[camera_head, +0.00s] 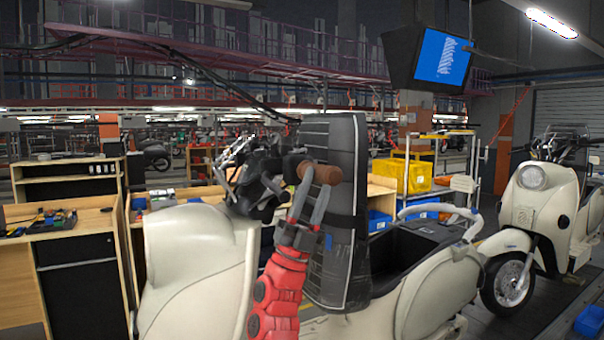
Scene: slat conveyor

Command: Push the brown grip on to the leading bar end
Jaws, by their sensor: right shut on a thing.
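The brown grip (328,174) is held between the fingers of my right gripper (313,188), whose red arm comes up from the bottom. The grip lies roughly level, its left end at the dark handlebar parts (268,172) of the cream scooter (195,262). The bar end is hard to make out there, and I cannot tell whether the grip is around it or only beside it. My left gripper is not in view.
A tall black padded panel (340,245) stands right behind the grip and my right arm. A second cream scooter (530,215) stands at the right. A wooden workbench (85,225) with tools is at the left. A yellow bin (411,176) sits on a rack behind.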

